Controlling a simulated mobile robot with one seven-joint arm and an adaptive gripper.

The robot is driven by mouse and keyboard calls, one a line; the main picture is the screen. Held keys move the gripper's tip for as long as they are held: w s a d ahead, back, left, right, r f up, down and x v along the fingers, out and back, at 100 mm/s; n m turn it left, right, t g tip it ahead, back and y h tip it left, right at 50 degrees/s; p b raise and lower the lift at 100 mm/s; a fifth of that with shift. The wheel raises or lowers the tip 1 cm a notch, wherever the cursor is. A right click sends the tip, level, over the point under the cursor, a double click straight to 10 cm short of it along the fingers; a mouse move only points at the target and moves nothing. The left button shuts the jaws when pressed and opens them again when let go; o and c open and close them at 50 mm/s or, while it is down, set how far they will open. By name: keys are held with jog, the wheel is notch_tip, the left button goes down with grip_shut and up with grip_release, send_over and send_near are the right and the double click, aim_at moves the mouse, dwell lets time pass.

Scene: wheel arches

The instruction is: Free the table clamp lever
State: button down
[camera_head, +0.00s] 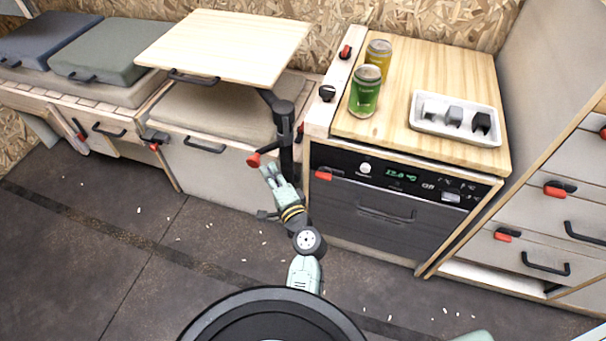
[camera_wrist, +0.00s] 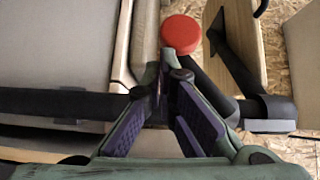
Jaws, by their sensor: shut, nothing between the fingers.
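The table clamp lever (camera_head: 262,155) is a black arm with a red round knob at its end, on the black post (camera_head: 286,140) of the swing table. The pale wooden tabletop (camera_head: 225,45) stands above and to the left. In the wrist view the red knob (camera_wrist: 181,33) is just beyond my fingertips. My gripper (camera_head: 268,169) is at the knob's lower right in the head view, with its fingertips close to it. In the wrist view my gripper (camera_wrist: 172,68) has its fingertips together and nothing between them. I cannot tell whether it touches the lever.
A cabinet with an oven (camera_head: 370,195) stands right of the post, carrying a green can (camera_head: 365,92), a yellow can (camera_head: 378,56) and a white tray (camera_head: 455,137). A bench with a cushion (camera_head: 200,112) lies behind the post. The floor (camera_head: 130,240) at left is mostly open.

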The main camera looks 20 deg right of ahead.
aim_at(253, 161)
jog(key=shift+w+a+r+p, duration=0.3)
jog(key=shift+w+a+r, duration=0.15)
jog(key=shift+a, duration=0.2)
jog(key=shift+w+a+r+p, duration=0.25)
jog(key=shift+w+a+r, duration=0.15)
jog(key=shift+a+r, duration=0.2)
jog(key=shift+w+a+r+p, duration=0.3)
jog(key=shift+w+a+r, duration=0.15)
jog(key=shift+a, duration=0.25)
jog(key=shift+r, duration=0.1)
